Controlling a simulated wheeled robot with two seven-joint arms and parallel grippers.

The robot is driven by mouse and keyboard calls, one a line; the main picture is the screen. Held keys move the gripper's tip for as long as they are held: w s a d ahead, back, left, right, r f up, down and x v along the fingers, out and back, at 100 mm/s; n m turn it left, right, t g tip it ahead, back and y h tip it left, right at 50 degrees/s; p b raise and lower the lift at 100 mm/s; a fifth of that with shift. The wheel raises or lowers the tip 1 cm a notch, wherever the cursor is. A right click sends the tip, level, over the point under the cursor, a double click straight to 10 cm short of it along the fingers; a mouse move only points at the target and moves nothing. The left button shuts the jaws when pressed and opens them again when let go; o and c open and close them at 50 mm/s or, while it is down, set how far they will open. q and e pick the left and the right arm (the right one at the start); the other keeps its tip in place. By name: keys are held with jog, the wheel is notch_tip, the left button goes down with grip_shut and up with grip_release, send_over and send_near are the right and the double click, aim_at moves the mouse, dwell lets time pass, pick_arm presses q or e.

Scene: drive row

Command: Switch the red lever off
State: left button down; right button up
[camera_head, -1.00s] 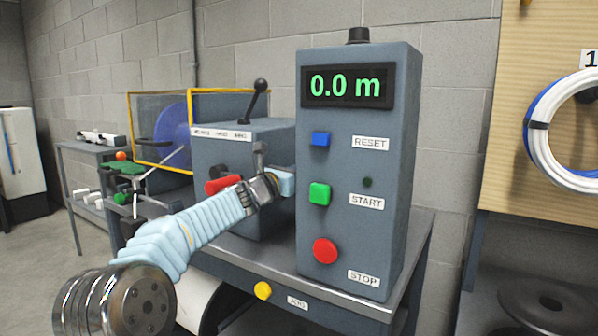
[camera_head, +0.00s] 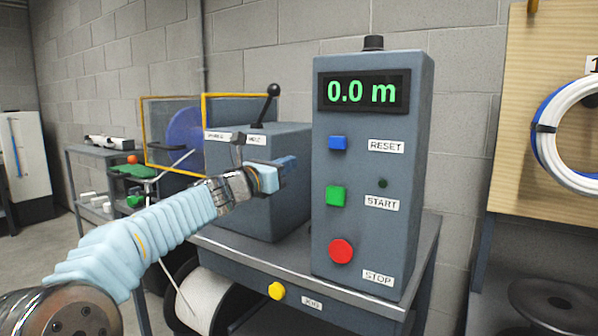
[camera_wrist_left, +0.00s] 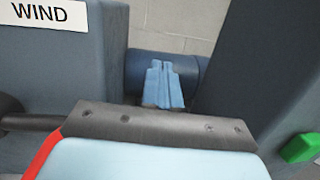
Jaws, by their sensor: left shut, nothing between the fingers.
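The red lever is hidden behind my left arm and gripper in the head view. In the left wrist view a red strip (camera_wrist_left: 42,152) shows beside my gripper's housing, with a dark rod at the left; I cannot tell how the lever is set. My left gripper (camera_head: 284,170) is shut and empty, in front of the right part of the grey machine box (camera_head: 290,205), near the tall control cabinet. Its closed pale-blue fingertips (camera_wrist_left: 164,86) point into the gap between box and cabinet in the wrist view. My right gripper is out of view.
The control cabinet (camera_head: 418,220) has blue, green and red buttons and reads 0.0 m. A black-knobbed lever (camera_head: 265,105) rises from the box. A yellow knob (camera_head: 276,290) sits on the bench front. A blue-white coil (camera_head: 545,150) hangs at the right.

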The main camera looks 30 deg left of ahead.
pick_arm(q)
jog(key=shift+s+a+r, duration=0.15)
jog(key=shift+s+r, duration=0.15)
jog(key=shift+s, duration=0.4)
jog(key=shift+s+a+r, duration=0.15)
jog(key=shift+s+r, duration=0.1)
jog(key=shift+s, duration=0.45)
